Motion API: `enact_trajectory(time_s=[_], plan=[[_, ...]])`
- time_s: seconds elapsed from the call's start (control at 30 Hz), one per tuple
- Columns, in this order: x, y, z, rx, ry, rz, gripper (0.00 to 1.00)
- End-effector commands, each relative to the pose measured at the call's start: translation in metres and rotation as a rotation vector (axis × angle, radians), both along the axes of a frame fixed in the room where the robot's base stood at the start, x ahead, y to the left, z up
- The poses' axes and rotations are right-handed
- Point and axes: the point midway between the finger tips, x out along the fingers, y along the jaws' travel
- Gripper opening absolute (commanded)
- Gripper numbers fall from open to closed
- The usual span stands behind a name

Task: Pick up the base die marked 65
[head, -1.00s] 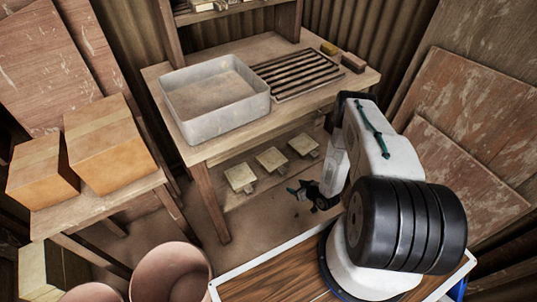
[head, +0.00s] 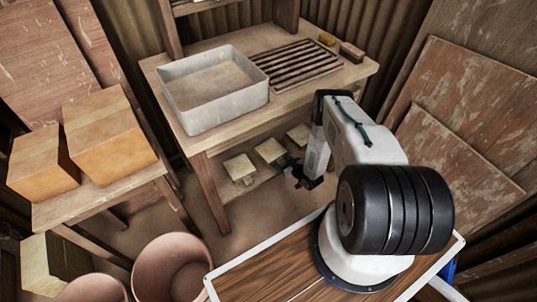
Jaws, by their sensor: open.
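Several square, pale dies sit on the low shelf under the workbench. The left die (head: 239,167), the middle die (head: 270,150) and the right die (head: 299,135) stand in a slanting row. No number can be read on any of them, so I cannot tell which is marked 65. My gripper (head: 289,165) is open and small in view, in front of the shelf just below the middle and right dies. It overlaps the middle die's lower right edge in the picture; I cannot tell whether they touch.
The workbench (head: 212,147) stands over the shelf and carries a grey tray (head: 212,115) and a slatted rack (head: 300,75). Its front leg (head: 208,195) is left of the dies. Cardboard boxes (head: 107,140) stand on a side table. Buckets (head: 170,268) stand at lower left.

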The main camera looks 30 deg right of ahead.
Motion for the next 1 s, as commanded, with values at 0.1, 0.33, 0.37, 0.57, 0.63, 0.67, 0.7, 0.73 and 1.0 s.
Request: enact_trajectory(time_s=[0.1,0.33,0.37,0.57,0.63,0.67,0.7,0.73,1.0], plan=[[0.000,0.000,0.000,0.000,0.000,0.000,0.62],[0.000,0.001,0.000,-0.001,0.000,0.001,0.09],[0.000,0.001,0.000,-0.001,0.000,0.001,0.01],[0.001,0.001,0.001,-0.001,-0.002,0.002,0.00],[0.001,0.001,0.001,-0.001,-0.002,0.002,0.00],[0.001,0.001,0.002,-0.001,-0.002,0.002,0.00],[0.001,0.001,0.003,-0.001,-0.002,0.002,0.00],[0.001,0.001,0.004,0.000,-0.002,0.001,0.00],[0.002,0.000,0.026,-0.001,-0.004,0.001,0.00]])
